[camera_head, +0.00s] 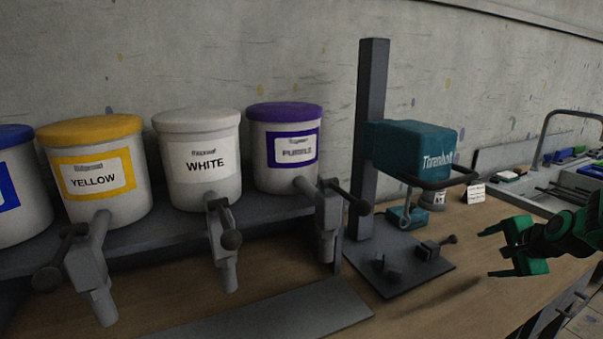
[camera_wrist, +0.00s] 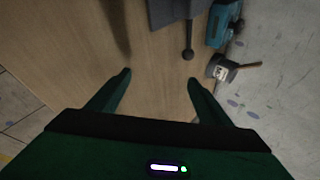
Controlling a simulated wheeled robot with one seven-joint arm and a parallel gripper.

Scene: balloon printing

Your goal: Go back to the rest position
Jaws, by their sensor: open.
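My gripper (camera_head: 487,253) is green and sits at the right of the head view, to the right of the teal press and over the wooden table. Its two fingers are spread apart with nothing between them. In the wrist view the open fingers (camera_wrist: 159,82) show with bare wooden table top (camera_wrist: 155,40) beyond them. No object is held.
A teal press (camera_head: 410,150) on a dark post stands left of my gripper. Paint buckets with yellow (camera_head: 95,175), white (camera_head: 200,160) and purple (camera_head: 285,150) lids stand on a shelf with taps.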

